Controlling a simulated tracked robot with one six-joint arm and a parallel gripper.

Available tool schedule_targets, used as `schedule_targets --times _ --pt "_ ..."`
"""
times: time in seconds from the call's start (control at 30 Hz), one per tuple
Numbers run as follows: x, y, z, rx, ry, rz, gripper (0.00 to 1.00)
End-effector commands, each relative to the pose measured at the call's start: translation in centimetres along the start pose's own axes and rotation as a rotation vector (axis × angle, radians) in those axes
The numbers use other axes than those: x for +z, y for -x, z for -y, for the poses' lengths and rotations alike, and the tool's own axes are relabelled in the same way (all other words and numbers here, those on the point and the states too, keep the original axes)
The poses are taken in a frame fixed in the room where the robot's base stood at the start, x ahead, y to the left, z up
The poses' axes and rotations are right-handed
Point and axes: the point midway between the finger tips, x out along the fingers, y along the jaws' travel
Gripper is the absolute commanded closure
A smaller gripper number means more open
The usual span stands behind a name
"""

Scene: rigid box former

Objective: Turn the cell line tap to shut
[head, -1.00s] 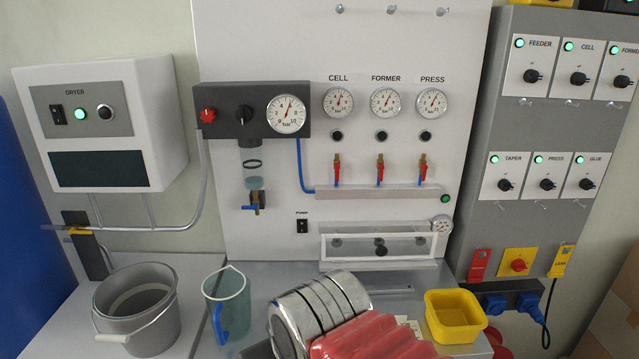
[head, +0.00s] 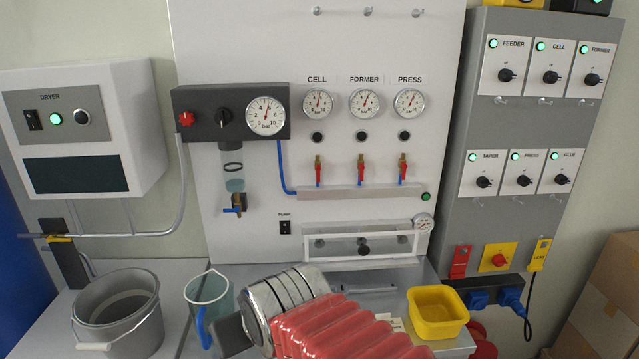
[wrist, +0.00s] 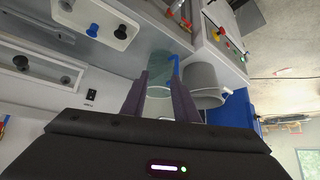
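The cell line tap (head: 318,172) is in the head view, below the gauge marked CELL, on the upright white panel. It has a brass body and a red lever that hangs straight down towards the grey manifold bar (head: 360,193). Two like taps, former (head: 361,170) and press (head: 402,169), stand to its right with levers also down. My gripper (wrist: 160,82) shows in the wrist view, its two dark fingers apart with nothing held between them. I cannot pick out the cell tap in the wrist view.
A clear jug (head: 208,297) and grey bucket (head: 120,315) stand on the bench at left. A yellow bin (head: 437,312) stands at right. A blue hose (head: 281,165) runs to the manifold's left end. The regulator (head: 230,112) juts out left of the taps. My arm crosses the lower middle.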

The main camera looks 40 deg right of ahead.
Motion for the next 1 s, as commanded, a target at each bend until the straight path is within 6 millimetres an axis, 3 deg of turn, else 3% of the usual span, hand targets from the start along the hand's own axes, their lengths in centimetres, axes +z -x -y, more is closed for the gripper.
schedule_targets --times 0.2,0.5,0.8,1.0 --pt "-5.7 -2.9 -4.1 0.068 -0.077 -0.191 0.73" --pt "-12.0 -4.8 -11.7 0.2 -0.159 -0.458 0.73" --pt "-15.6 -4.2 -20.4 0.375 -0.212 -0.716 0.73" --pt "-16.4 -3.0 -24.6 0.473 -0.223 -0.837 0.73"
